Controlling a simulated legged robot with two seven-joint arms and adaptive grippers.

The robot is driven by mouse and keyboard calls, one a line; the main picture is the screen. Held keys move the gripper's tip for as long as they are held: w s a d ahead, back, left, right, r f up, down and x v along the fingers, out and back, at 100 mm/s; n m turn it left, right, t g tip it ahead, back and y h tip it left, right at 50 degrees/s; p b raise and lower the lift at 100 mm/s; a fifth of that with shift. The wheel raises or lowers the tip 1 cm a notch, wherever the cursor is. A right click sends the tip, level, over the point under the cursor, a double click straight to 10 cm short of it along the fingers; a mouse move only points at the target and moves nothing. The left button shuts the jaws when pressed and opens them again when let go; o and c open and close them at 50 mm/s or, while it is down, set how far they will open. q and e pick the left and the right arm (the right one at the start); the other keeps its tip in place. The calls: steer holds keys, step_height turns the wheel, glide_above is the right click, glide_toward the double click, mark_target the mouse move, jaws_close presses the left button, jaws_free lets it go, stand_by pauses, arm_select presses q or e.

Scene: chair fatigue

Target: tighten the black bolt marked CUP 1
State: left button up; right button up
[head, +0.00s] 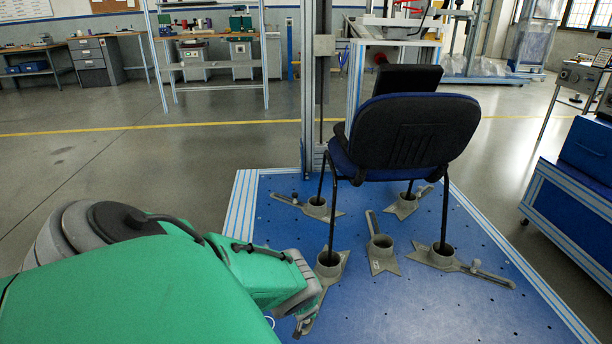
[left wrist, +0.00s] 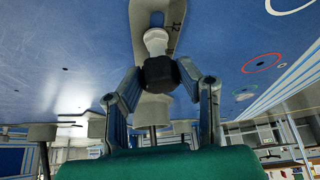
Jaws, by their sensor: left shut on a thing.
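My left gripper (head: 306,318) reaches down at the near left part of the blue platform (head: 420,310), beside the foot of the nearest grey cup (head: 329,266). In the left wrist view, its two fingers (left wrist: 160,82) are closed around a black bolt head (left wrist: 158,73). The bolt sits on a grey slotted clamp plate (left wrist: 152,14), with a pale round piece just beyond it. In the head view, my gripper hides the bolt. No CUP 1 marking is readable. My right gripper is not in view.
A dark blue chair (head: 412,135) stands with its legs in grey cups on the platform. A spare cup (head: 380,247) stands empty between them. A metal column (head: 315,90) rises behind the chair. A blue-panelled bench (head: 575,195) stands at the right.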

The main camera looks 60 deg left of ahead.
arm_select(q)
steer(key=shift+s, duration=0.15)
steer(key=shift+a+m+t, duration=0.1)
steer(key=shift+m+t, duration=0.3)
steer(key=shift+m, duration=0.4)
steer(key=shift+f+m+h+b, duration=0.15)
steer(key=shift+m+h+b, duration=0.45)
steer(key=shift+m, duration=0.2)
steer(key=shift+m+t, duration=0.3)
steer(key=shift+m, duration=0.2)
steer(key=o, duration=1.1)
steer(key=shift+o, duration=0.2)
